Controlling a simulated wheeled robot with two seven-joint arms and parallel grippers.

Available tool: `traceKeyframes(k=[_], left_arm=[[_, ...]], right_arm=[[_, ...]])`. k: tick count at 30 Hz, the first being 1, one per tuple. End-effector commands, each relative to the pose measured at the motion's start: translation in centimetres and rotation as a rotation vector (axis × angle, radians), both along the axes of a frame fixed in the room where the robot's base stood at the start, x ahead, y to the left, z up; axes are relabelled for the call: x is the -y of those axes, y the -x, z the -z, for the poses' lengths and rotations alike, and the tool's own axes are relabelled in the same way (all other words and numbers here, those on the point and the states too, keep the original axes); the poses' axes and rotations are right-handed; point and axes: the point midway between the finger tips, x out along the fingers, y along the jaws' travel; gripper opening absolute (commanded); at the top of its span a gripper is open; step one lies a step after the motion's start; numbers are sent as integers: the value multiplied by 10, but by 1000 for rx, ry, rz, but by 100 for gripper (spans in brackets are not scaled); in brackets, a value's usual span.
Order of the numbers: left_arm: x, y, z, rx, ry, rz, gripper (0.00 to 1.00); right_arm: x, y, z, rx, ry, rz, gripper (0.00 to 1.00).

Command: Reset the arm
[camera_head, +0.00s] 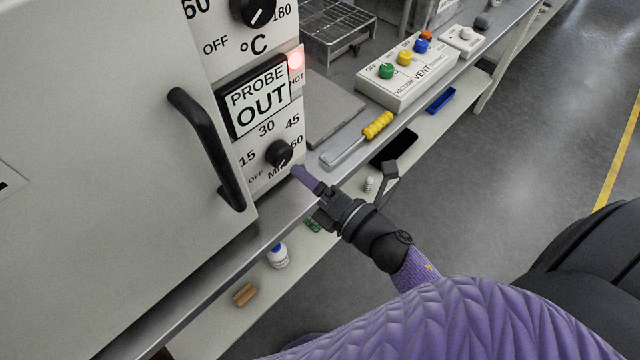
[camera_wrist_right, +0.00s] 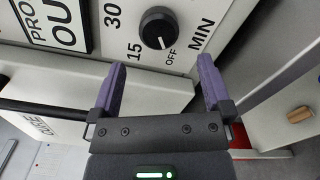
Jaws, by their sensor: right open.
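My right gripper (camera_head: 307,180) is in front of the oven's control panel, just below and beside the black timer knob (camera_head: 279,153). In the right wrist view its two purple fingers (camera_wrist_right: 160,88) are spread apart with nothing between them. The timer knob (camera_wrist_right: 158,28) lies beyond the fingertips there, apart from them, with its white mark near OFF. My left gripper does not show in either view.
The oven door has a black handle (camera_head: 207,150). A lower shelf holds a white bottle (camera_head: 278,256) and a brown block (camera_head: 244,294). Floor to the right is clear.

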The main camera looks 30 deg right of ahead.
Motion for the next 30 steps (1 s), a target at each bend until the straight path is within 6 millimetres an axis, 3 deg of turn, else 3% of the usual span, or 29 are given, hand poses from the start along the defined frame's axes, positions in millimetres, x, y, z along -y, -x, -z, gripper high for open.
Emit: traceKeyframes(k=[3,6,20,23,26,27,29,30], left_arm=[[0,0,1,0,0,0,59],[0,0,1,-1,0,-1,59],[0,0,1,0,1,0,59],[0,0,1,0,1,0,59],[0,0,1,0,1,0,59],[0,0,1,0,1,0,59],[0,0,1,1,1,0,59],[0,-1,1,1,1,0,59]], right_arm=[[7,21,1,-2,1,0,100],[11,30,0,0,0,-1,100],[12,31,3,-10,-9,4,100],[18,34,41,-160,-153,69,100],[29,57,128,-496,-463,259,100],[33,76,167,-646,-597,369,100],[37,114,220,-853,-774,555,100],[39,142,249,-973,-874,692,100]])
